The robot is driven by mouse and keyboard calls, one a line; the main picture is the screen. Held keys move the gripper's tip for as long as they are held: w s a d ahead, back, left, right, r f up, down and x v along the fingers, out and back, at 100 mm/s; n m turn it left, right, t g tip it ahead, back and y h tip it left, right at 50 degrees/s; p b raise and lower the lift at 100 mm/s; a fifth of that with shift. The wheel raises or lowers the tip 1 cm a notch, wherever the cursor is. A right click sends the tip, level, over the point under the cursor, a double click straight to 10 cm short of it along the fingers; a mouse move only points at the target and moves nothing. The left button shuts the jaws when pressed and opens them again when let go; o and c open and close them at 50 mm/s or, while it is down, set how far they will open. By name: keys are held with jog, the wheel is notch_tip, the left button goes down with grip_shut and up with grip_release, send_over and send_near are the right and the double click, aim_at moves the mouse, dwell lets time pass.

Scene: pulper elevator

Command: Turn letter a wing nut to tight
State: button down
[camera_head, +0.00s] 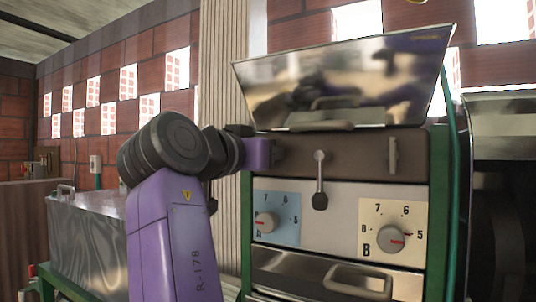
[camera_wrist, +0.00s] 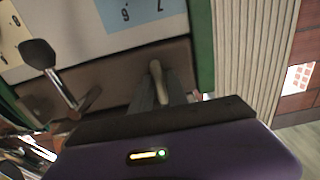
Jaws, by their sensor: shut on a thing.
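The letter A wing nut (camera_wrist: 157,72) is a small tan-grey piece on the brown band of the machine, above the blue A dial panel (camera_head: 276,219). In the wrist view it stands between the fingertips of my gripper (camera_wrist: 160,88), which is shut on it. It looks upright, in line with the fingers. In the head view my gripper (camera_head: 276,152) reaches the left end of the brown band from the left and hides the nut. The letter B wing nut (camera_head: 393,155) stands upright at the band's right end.
A lever with a dark knob (camera_head: 320,200) hangs between the wing nuts, right of my gripper. The B dial (camera_head: 390,239) and a drawer handle (camera_head: 359,280) are below. A tilted shiny lid (camera_head: 345,80) rises above. A metal bin (camera_head: 88,240) stands left.

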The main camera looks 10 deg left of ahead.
jog(key=c, duration=1.3)
grip_release()
jog(key=b+v, duration=0.2)
jog(key=v, duration=0.6)
jog(key=shift+w+r, duration=0.1)
